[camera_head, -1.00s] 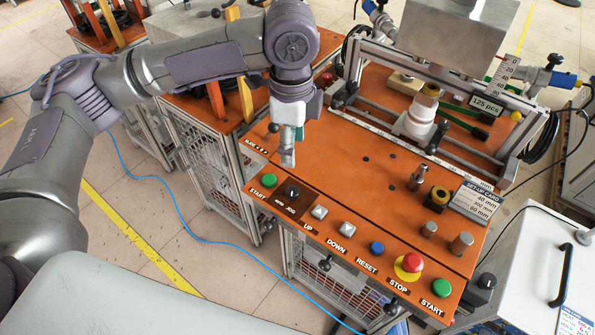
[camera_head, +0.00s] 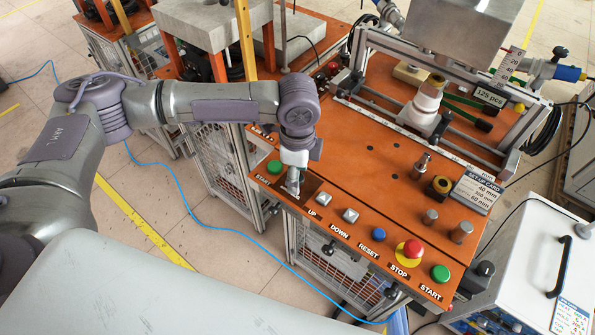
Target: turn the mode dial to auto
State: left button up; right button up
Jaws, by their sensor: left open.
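The orange control panel (camera_head: 352,188) carries a row of buttons along its front edge. My left gripper (camera_head: 293,187) points down over the dark label plate (camera_head: 314,186) at the left end of that row, between the green start button (camera_head: 274,167) and the up button. It is open. The mode dial and its lettering are hidden behind the gripper's fingers. I cannot tell whether the fingers touch the dial or which way it points. My right gripper is not in view.
To the right along the edge are the up button (camera_head: 322,198), the down button (camera_head: 350,215), the blue reset button (camera_head: 378,234), the red stop button (camera_head: 412,248) and another green start button (camera_head: 440,273). Metal posts and a set-up card (camera_head: 477,190) stand farther right.

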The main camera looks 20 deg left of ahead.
pick_arm(q)
jog(key=shift+c, duration=1.2)
jog(key=c, duration=0.5)
grip_shut()
jog(key=shift+r+m+p, duration=0.25)
jog(key=shift+m+p, duration=0.45)
jog(key=shift+p, duration=0.35)
jog(key=m+p, duration=0.3)
jog(key=shift+p, duration=0.3)
jog(key=m+p, duration=0.2)
jog(key=m, duration=0.1)
jog(key=shift+m, duration=0.4)
jog(key=shift+f+m+p, duration=0.2)
jog(key=shift+m+p, duration=0.7)
jog(key=shift+m, duration=0.9)
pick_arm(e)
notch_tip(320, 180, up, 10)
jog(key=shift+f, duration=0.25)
